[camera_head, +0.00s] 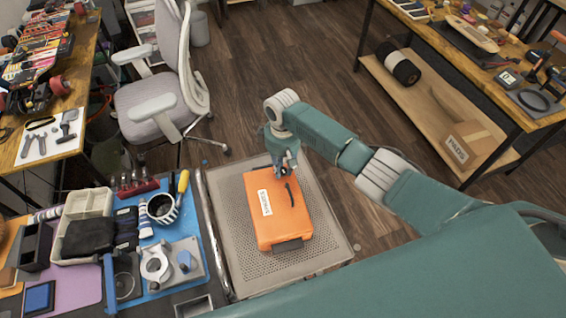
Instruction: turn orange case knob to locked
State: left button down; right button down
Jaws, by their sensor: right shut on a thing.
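The orange case (283,222) lies flat on a perforated grey platform (226,195) in the middle of the head view. It has a white label on its left side, a dark latch at its front edge and a dark curved part on its lid. My right arm comes in from the right, and my right gripper (281,172) points down at the far end of the case. It is shut on a small dark part there, most likely the knob, which the fingers mostly hide. The knob's angle cannot be told. My left gripper is not in view.
A workbench at left holds a blue mat (183,228), a striped mug (163,208), a beige tray (82,212) and tools. A grey office chair (155,100) stands behind. A wooden workbench with a lower shelf (430,108) is at upper right. Floor lies open between.

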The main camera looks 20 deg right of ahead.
jog(key=shift+s+a+f+m+p, duration=0.1)
jog(key=shift+s+a+m+p, duration=0.15)
jog(key=shift+m, duration=0.3)
jog(key=shift+s+a+f+m+p, duration=0.1)
jog(key=shift+m+p, duration=0.25)
jog(key=shift+m, duration=0.2)
jog(key=c, duration=1.5)
grip_release()
jog(key=shift+r, duration=0.15)
jog(key=shift+w+r, duration=0.2)
jog(key=shift+r, duration=0.3)
notch_tip(320, 180, up, 11)
